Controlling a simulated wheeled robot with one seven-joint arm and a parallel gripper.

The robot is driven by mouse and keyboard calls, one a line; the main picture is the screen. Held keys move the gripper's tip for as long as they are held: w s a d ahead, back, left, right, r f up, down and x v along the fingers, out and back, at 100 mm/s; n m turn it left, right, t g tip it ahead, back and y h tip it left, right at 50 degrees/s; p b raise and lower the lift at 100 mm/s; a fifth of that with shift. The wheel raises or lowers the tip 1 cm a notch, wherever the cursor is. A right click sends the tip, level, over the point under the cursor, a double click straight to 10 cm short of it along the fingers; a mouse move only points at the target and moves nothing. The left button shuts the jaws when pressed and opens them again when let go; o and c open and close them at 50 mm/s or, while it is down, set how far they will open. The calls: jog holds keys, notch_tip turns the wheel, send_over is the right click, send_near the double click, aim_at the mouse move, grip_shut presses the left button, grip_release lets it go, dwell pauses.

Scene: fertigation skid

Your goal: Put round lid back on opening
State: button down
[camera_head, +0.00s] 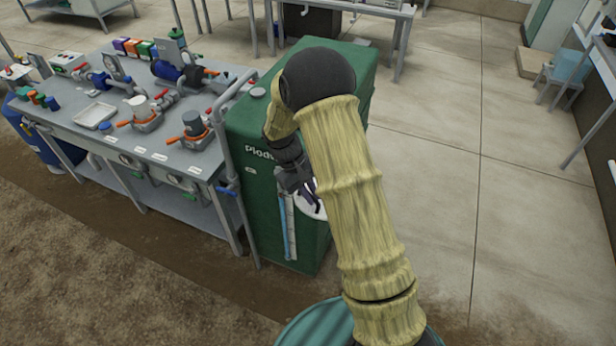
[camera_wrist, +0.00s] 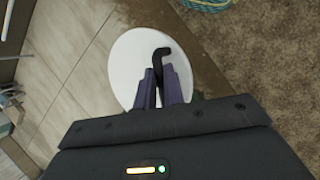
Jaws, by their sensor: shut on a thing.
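The round lid (camera_wrist: 130,55) is a white disc with a black hooked handle (camera_wrist: 161,54). My gripper (camera_wrist: 160,80) is shut on the handle, with its purple-grey fingers on either side. In the head view my gripper (camera_head: 303,188) hangs in front of the green tank (camera_head: 250,135). The lid shows there as a white sliver (camera_head: 312,209), mostly hidden by my gripper and arm. The lid is below the level of the tank top; whether it touches the tank front I cannot tell. No opening is visible; my arm covers part of the tank top.
A grey bench (camera_head: 95,125) with valves, pumps and a white tray (camera_head: 94,116) stands left of the tank. A grey pipe (camera_head: 222,135) rises between them. A small grey cap (camera_head: 257,92) sits on the tank's top corner.

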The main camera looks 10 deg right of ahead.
notch_tip(320, 180, down, 14)
jog(key=s+d+m+g+y+b, duration=0.1)
jog(key=m, duration=0.3)
jog(key=shift+d, duration=0.3)
jog(key=shift+f, duration=0.1)
